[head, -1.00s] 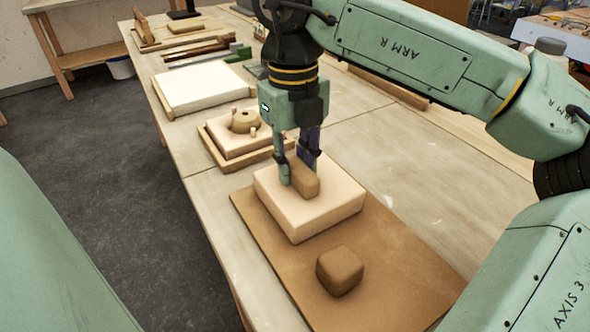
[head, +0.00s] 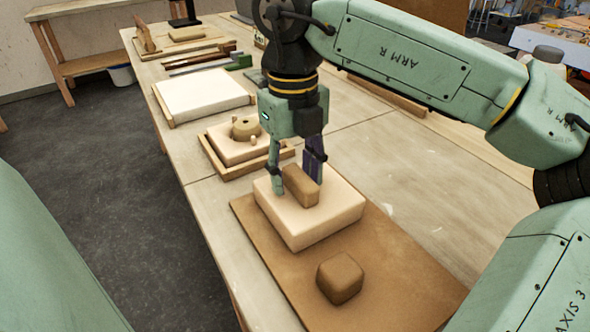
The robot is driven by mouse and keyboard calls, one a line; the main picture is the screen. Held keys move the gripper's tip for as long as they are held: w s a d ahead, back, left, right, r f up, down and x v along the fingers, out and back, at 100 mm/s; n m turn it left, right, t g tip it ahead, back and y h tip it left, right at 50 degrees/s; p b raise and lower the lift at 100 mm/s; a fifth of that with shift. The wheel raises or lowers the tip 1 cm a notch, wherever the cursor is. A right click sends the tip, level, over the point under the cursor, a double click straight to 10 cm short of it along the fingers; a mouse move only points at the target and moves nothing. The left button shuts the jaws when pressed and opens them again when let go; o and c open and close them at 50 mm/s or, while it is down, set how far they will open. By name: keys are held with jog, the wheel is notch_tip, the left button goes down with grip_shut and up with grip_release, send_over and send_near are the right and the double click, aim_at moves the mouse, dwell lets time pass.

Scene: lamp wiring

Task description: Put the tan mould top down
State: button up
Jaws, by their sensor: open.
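The tan mould top is a pale tan slab (head: 335,217) with a brown block-shaped grip (head: 301,186) on its upper face. It lies flat on a brown board (head: 400,262), toward the board's far end. My gripper (head: 299,185) points straight down over it. Its fingers are spread, one on each side of the brown grip, with a gap showing at the left finger. Whether the right finger touches the grip is hard to tell. The slab's underside is hidden.
A brown rounded block (head: 340,278) sits on the board nearer me. Behind the slab stands a wooden tray (head: 213,165) holding a pale mould half with a round brown piece (head: 246,127). A white slab (head: 200,95) lies farther back. The table right of the board is clear.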

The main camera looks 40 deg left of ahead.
notch_tip(320, 180, up, 12)
jog(key=shift+a+r, duration=0.15)
jog(key=shift+a, duration=0.05)
dwell(0.7)
